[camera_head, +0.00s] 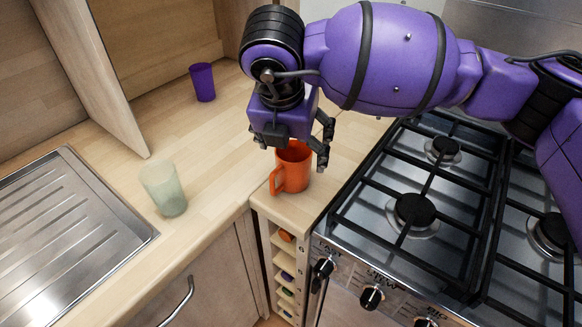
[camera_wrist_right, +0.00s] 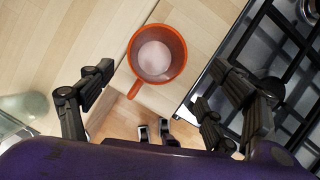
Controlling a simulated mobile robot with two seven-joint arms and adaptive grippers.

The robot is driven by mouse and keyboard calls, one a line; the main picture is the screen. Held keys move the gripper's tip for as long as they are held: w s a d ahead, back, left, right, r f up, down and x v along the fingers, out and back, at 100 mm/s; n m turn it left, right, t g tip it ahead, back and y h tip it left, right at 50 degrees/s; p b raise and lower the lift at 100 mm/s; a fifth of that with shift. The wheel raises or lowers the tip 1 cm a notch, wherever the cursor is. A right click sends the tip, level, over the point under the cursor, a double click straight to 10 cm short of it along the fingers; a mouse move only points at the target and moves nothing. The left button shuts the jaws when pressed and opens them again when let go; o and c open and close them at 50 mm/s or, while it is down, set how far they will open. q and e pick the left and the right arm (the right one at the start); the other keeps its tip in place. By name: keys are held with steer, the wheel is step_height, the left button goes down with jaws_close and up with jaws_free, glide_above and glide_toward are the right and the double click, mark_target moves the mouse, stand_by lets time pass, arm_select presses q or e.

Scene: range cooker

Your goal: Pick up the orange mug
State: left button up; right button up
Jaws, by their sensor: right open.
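The orange mug (camera_head: 291,168) stands upright on the wooden counter near its front corner, just left of the cooker. Its handle points to the front left. In the right wrist view the mug (camera_wrist_right: 157,54) is seen from above with its pale inside showing, beyond the fingers. My right gripper (camera_head: 295,145) hangs over and beside the mug from behind. Its fingers are spread open and empty in the wrist view (camera_wrist_right: 160,95), with the mug ahead of the gap between them. Part of the mug's upper rim is hidden by the gripper in the head view. My left gripper is not in view.
A gas cooker (camera_head: 412,210) with black grates lies close to the right of the mug. A pale green translucent cup (camera_head: 163,188) stands left on the counter near a steel sink drainer (camera_head: 60,230). A purple cup (camera_head: 202,82) stands further back. Clear counter lies between them.

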mark_target(293, 153)
steer(key=x, duration=0.4)
steer(key=shift+w+a+r, duration=0.1)
steer(key=shift+w+a, duration=0.15)
steer(key=shift+w, duration=0.1)
steer(key=shift+w+f, duration=0.15)
steer(key=shift+f, duration=0.3)
steer(key=shift+c, duration=1)
steer(key=c, duration=1.7)
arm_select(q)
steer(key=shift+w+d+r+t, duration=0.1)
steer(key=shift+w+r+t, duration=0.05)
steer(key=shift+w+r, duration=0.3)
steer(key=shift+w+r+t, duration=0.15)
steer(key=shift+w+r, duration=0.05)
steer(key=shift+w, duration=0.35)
arm_select(e)
steer(key=shift+c, duration=0.5)
steer(key=shift+r, duration=0.15)
